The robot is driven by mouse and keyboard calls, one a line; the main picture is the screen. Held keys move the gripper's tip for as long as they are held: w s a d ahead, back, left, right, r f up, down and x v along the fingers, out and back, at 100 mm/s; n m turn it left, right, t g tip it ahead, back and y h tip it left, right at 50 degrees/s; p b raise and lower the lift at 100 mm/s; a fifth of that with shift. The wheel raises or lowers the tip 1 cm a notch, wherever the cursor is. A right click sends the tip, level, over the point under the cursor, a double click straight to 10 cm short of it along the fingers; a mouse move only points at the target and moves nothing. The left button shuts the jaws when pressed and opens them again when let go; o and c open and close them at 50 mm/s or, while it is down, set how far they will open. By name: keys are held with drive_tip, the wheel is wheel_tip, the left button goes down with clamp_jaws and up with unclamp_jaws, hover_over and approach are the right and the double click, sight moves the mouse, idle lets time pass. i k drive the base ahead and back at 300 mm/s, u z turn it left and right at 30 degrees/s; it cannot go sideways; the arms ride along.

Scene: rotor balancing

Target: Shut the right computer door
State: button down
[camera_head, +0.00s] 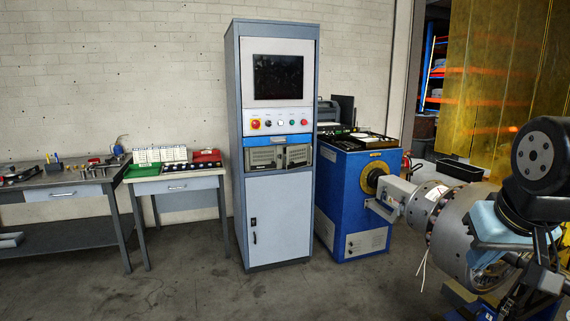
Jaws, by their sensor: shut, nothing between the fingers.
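The computer (264,158) sits in a bay of the tall grey cabinet, under a blue strip and above the white lower door. Its front shows two grey-beige grilled panels. The right computer door (299,155) looks turned at an angle to the left panel, with a dark gap between them; how far it stands open is too small to tell. My gripper (533,282) is at the lower right, black, shut and empty, partly lost among dark parts. It is far from the cabinet and touches neither door.
The tall cabinet (236,130) has a dark screen (278,77) and a button row. A blue machine (346,205) stands right of it, with a large metal rotor (460,225) near my arm. Workbenches (60,192) stand left. Floor before the cabinet is clear.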

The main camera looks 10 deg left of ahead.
sight(297, 156)
drive_tip(key=u, duration=0.15)
drive_tip(key=i, duration=1.2)
drive_tip(key=u, duration=0.5)
drive_tip(key=i, duration=1.05)
drive_tip(key=u, duration=0.45)
drive_tip(key=i, duration=1.1)
drive_tip(key=u, duration=0.25)
